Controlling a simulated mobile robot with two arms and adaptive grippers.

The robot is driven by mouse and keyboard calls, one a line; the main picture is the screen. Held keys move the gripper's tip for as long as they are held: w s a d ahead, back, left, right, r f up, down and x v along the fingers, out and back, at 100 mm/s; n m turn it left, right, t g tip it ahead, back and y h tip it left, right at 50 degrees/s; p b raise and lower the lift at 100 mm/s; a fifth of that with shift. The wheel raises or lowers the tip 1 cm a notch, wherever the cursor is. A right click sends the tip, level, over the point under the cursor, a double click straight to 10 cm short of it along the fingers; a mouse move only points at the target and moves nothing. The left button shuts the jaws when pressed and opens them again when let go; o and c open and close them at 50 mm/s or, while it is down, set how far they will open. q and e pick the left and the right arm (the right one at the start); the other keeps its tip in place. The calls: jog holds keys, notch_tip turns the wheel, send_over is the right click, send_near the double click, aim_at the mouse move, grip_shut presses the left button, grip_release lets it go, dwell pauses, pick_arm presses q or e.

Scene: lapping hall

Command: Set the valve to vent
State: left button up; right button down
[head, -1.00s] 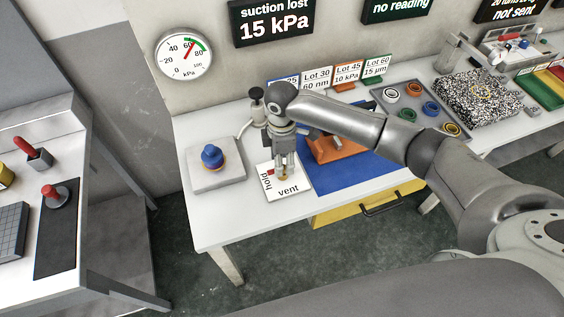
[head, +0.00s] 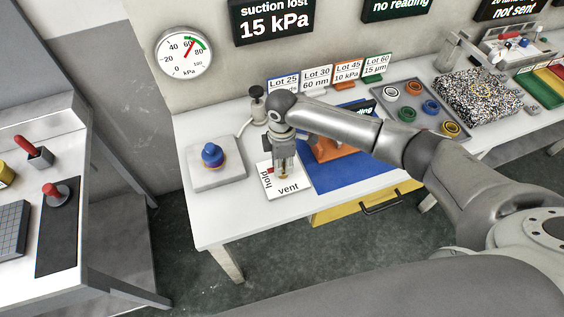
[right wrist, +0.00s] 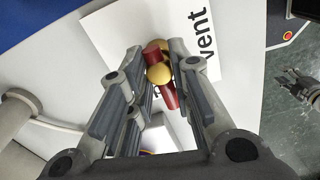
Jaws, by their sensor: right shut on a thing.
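The valve has a red lever (right wrist: 168,93) with brass-coloured round parts (right wrist: 159,73). It stands on a white plate (head: 270,190) lettered "hold" on its left side and "vent" along its front. In the head view, a bit of red shows near "hold", left of my fingers. My right gripper (head: 283,174) points down over the plate. In the right wrist view its fingers (right wrist: 157,52) are shut on the lever, one on each side. They partly hide the valve, so its exact setting is unclear. My left gripper (right wrist: 297,82) appears small at the right wrist view's edge.
A blue knob (head: 212,155) on a grey block stands left of the plate. A blue mat (head: 345,178) with an orange fixture (head: 325,150) lies to the right. The wall display (head: 271,21) reads "suction lost 15 kPa", beside a round gauge (head: 184,51).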

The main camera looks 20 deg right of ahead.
jog(key=shift+n, duration=0.6)
jog(key=shift+r+n+p, duration=0.1)
jog(key=shift+n+p, duration=0.55)
jog(key=shift+n, duration=0.35)
jog(key=n, duration=0.4)
jog(key=shift+n+p, duration=0.3)
jog(key=shift+p, duration=0.1)
jog(key=n, duration=0.5)
jog(key=shift+n, duration=2.5)
jog(key=shift+s, duration=0.1)
jog(key=c, duration=1.3)
grip_release()
